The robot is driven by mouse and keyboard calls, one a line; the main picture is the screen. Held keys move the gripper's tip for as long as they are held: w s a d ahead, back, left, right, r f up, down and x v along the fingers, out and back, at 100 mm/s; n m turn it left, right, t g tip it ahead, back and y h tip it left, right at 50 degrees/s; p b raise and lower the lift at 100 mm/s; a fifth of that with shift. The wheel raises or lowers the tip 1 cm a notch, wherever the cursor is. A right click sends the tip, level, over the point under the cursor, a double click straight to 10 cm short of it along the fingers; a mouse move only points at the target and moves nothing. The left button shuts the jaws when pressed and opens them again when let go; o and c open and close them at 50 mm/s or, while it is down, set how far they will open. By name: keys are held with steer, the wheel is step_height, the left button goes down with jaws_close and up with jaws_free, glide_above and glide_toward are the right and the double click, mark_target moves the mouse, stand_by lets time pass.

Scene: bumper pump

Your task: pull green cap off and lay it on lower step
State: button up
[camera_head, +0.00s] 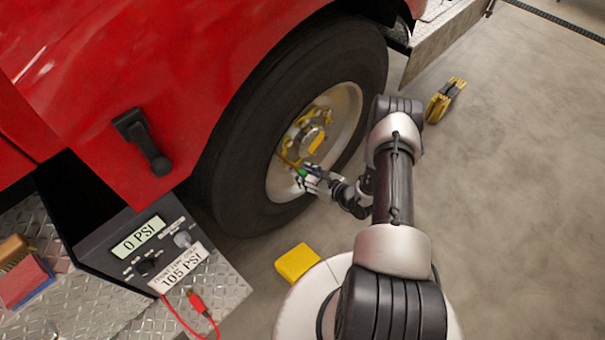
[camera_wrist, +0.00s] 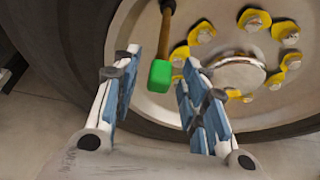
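The green cap (camera_wrist: 160,76) sits on the end of a brownish valve stem (camera_wrist: 180,52) in front of the wheel. In the head view the cap (camera_head: 302,173) is a small green spot at the lower part of the rim, partly hidden by my gripper (camera_head: 314,180). In the wrist view my gripper (camera_wrist: 160,62) is open, with the cap between its two fingertips and a gap on each side. A diamond-plate step (camera_head: 100,312) lies at the lower left of the head view; I cannot tell for certain that it is the lower step.
A brush and a red-blue block (camera_head: 25,282) lie at left. A yellow block (camera_head: 297,262) and a yellow chock (camera_head: 445,100) are on the floor. The tire (camera_head: 235,165) surrounds the rim.

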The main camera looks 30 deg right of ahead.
steer(key=shift+c, duration=0.2)
jaws_close()
stand_by(0.5)
stand_by(0.3)
steer(key=shift+s+d, duration=0.35)
steer(key=shift+s, duration=0.6)
steer(key=shift+s+d, duration=0.35)
steer(key=shift+s, duration=0.55)
steer(key=shift+s+d, duration=0.35)
steer(key=shift+s, duration=0.6)
